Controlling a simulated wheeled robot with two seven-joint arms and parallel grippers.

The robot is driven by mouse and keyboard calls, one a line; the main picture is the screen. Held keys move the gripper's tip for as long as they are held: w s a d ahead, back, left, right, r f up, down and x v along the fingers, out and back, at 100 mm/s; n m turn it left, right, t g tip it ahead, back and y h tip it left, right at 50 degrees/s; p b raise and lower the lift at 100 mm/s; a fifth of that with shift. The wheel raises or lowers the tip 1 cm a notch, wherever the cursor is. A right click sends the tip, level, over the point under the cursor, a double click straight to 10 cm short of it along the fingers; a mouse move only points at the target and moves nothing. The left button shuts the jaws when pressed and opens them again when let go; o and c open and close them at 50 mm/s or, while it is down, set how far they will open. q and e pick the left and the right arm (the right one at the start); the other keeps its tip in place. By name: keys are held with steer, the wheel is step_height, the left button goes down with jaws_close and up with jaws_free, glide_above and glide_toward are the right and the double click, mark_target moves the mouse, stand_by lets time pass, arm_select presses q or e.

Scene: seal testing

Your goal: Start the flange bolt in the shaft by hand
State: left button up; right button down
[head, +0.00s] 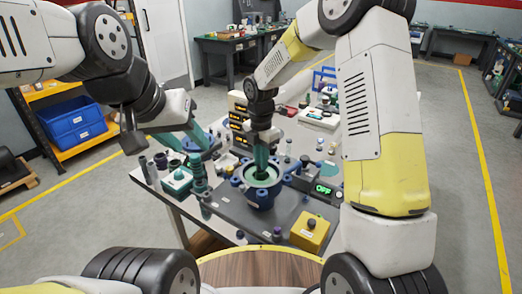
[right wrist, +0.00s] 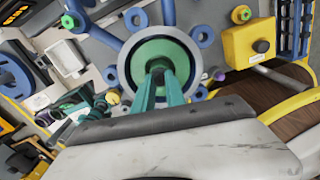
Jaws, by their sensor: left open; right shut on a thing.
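My right gripper (head: 262,165) points straight down over the round blue fixture (head: 263,197), which has a green disc (head: 262,180) inside its ring. In the right wrist view the teal fingers (right wrist: 163,72) reach to the middle of the green disc (right wrist: 150,50). They are shut on a small dark thing, probably the flange bolt, mostly hidden between the tips. I cannot tell whether it has entered the shaft. My left gripper (head: 196,138) is open, above the left side of the bench, apart from the fixture.
A yellow button box (head: 310,232) stands at the front right of the bench. A box with a green "OFF" display (head: 325,189) is right of the fixture. Teal fixtures (head: 177,181) and small cylinders crowd the left. A stacked amber display unit (head: 238,118) stands behind.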

steer(key=shift+f, duration=0.15)
steer(key=shift+m, duration=1)
steer(key=c, duration=1.3)
jaws_free()
step_height(320, 180, up, 9)
